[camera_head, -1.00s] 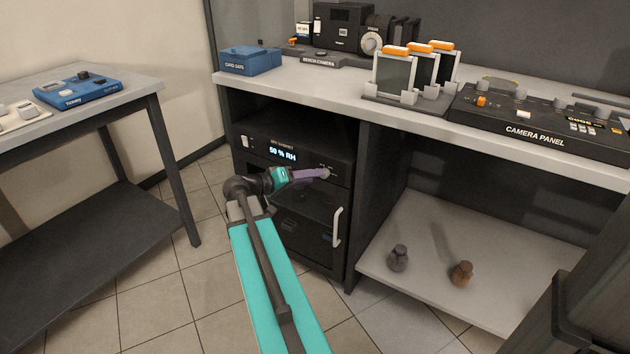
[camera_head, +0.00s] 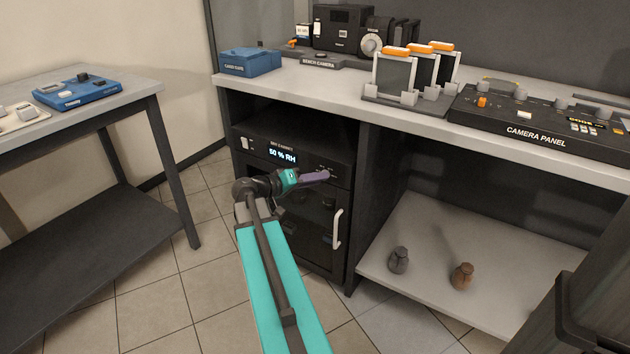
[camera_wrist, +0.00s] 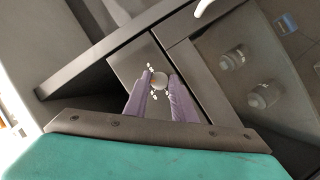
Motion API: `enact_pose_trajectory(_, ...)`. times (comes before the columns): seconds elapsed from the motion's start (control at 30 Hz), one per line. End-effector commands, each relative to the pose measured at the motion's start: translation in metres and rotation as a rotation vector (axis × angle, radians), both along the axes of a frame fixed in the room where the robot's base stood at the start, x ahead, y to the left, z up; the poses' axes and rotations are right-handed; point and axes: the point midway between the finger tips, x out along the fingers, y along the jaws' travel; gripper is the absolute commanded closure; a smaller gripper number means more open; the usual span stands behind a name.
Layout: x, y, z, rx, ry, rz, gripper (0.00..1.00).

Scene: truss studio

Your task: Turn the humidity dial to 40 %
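The dry cabinet's dark front panel (camera_head: 255,147) has a lit display (camera_head: 282,156) that appears to read 50 % RH. The small round humidity dial (camera_wrist: 158,80) shows in the wrist view, with pale marks around it. My gripper (camera_head: 322,175) is at the right part of this panel in the head view. The fingers hide the dial in the head view.
Below the panel is a glass cabinet door with a white handle (camera_head: 337,229). Two small jars (camera_head: 398,260) (camera_head: 462,275) stand on the low shelf to the right. The bench top (camera_head: 335,85) above carries a camera panel (camera_head: 540,125) and a blue box (camera_head: 250,61).

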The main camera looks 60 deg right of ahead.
Motion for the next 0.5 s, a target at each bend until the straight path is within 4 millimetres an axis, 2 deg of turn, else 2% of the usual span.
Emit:
enact_pose_trajectory(0.2, 0.000, -0.010, -0.001, 0.003, 0.000, -0.001, 0.99)
enact_pose_trajectory(0.5, -0.001, -0.013, 0.000, 0.001, 0.007, -0.002, 0.99)
